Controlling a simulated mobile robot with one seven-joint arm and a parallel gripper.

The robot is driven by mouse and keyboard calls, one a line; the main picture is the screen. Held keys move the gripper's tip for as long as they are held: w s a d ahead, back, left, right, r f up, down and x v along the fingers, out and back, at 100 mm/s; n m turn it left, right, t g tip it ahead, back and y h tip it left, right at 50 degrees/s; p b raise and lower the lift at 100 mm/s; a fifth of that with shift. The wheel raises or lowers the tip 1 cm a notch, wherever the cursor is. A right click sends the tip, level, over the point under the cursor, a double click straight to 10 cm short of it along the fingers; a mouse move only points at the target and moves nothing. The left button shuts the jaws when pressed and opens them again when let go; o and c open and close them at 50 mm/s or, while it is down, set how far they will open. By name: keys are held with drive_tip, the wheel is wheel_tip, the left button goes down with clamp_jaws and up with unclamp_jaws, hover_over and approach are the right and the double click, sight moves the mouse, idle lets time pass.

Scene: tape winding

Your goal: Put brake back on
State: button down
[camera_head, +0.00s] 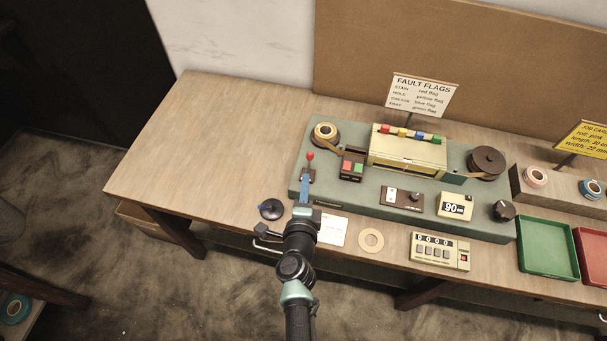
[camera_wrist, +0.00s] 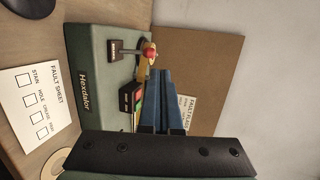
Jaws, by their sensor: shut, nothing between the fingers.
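The brake lever (camera_head: 309,157) has a red knob on a thin stem. It stands on a small dark plate at the left end of the green winding machine (camera_head: 370,197). In the wrist view the red knob (camera_wrist: 150,50) shows just beyond and left of my fingertips, with its plate (camera_wrist: 115,50) further left. My gripper (camera_head: 304,178) has blue fingers and is over the machine's front left edge, just in front of the lever. In the wrist view its fingers (camera_wrist: 159,72) are together and empty. I cannot tell whether they touch the lever.
The switch box with red and green buttons (camera_head: 352,167) stands right of the lever, and a tape reel (camera_head: 325,133) behind it. A fault sheet (camera_head: 333,232), a cardboard ring (camera_head: 371,240) and a black round object (camera_head: 271,209) lie in front. The table's left end is clear.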

drive_tip(key=s+r+p, duration=0.2)
drive_tip(key=s+r, duration=0.1)
drive_tip(key=s, duration=0.2)
idle(0.3)
drive_tip(key=shift+s+r, duration=0.1)
drive_tip(key=shift+s, duration=0.1)
